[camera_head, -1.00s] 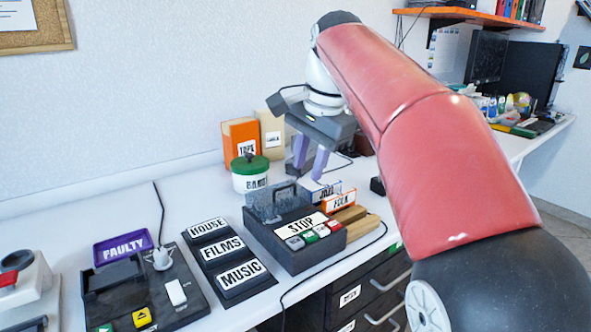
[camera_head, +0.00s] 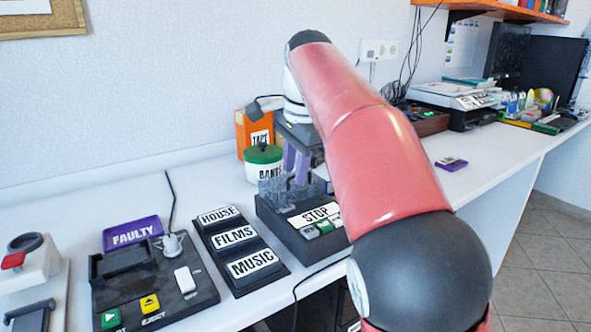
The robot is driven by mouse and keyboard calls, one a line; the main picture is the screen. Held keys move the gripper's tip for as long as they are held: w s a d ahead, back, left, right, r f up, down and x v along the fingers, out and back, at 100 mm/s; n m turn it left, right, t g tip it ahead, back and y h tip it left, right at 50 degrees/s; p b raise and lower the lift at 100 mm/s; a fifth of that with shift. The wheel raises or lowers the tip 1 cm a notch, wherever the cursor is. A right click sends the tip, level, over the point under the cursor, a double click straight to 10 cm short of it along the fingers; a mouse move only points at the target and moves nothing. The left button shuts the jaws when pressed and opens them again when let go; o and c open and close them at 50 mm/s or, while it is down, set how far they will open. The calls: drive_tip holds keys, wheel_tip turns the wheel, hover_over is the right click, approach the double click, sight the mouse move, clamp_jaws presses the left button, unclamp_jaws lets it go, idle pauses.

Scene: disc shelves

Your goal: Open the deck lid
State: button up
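The deck (camera_head: 292,238) is a dark box on the white counter, with a STOP label and a row of small buttons at its front. Its smoky see-through lid (camera_head: 270,190) lies at the back left of the deck and looks lowered. My gripper (camera_head: 296,180) points down with two purple fingers at the lid's upper right side. The fingertips overlap the lid in the picture. I cannot tell whether they touch its handle or how far apart they are. My red arm hides the deck's right side.
Left of the deck are a stepped HOUSE, FILMS, MUSIC rack (camera_head: 236,238) and a dark player panel (camera_head: 150,285). Behind stand a green-lidded BANDS tub (camera_head: 263,170) and an orange TAPE box (camera_head: 243,135). A purple cassette (camera_head: 451,164) lies on the clear counter at right.

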clamp_jaws()
